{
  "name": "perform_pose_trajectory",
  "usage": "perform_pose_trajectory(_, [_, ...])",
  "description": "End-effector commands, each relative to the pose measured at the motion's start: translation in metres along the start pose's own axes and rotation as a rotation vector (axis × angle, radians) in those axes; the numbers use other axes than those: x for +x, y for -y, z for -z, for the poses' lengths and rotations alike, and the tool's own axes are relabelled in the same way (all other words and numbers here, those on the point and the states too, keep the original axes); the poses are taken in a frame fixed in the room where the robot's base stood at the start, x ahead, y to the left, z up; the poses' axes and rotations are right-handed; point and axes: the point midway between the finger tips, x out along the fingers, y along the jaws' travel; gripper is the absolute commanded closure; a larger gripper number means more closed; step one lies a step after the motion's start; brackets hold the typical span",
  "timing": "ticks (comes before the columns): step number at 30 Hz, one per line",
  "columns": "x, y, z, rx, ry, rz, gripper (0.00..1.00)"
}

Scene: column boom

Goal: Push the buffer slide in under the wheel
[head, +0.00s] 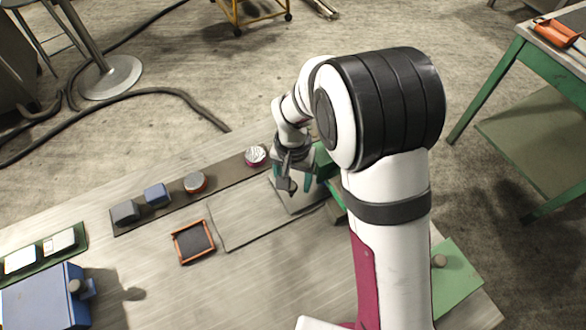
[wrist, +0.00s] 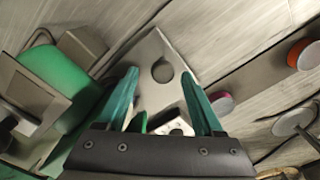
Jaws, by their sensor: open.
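My gripper (head: 293,184) points down over the far right part of the bench. In the wrist view its two teal fingers (wrist: 163,98) are apart, with nothing clearly held between them. A pale metal plate (wrist: 150,52) with a dark round knob or hole lies beyond and between the fingertips; it looks like the buffer slide. In the head view a light plate (head: 305,203) lies below the gripper, partly covered by it. A green machine (wrist: 62,72) stands left in the wrist view; in the head view my arm hides most of it. I cannot make out the wheel clearly.
A dark strip (head: 225,180) carries a grey block, a blue block (head: 156,194), an orange-rimmed disc (head: 195,182) and a striped round piece (head: 256,155). An orange-rimmed tray (head: 177,247) lies in front. A blue machine (head: 45,300) stands left. The bench between is mostly clear.

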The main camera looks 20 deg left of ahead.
Motion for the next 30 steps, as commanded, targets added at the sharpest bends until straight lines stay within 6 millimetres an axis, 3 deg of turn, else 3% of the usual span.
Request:
perform_pose_trajectory(15, [-0.126,0.0,0.001,0.001,-0.005,0.003,0.31])
perform_pose_trajectory(18, [-0.143,0.0,0.001,-0.001,-0.004,0.001,0.31])
perform_pose_trajectory(22, [-0.153,0.0,0.0,0.0,-0.001,0.001,0.31])
perform_pose_trajectory(30, [-0.154,0.0,0.0,0.0,-0.001,0.0,0.31])
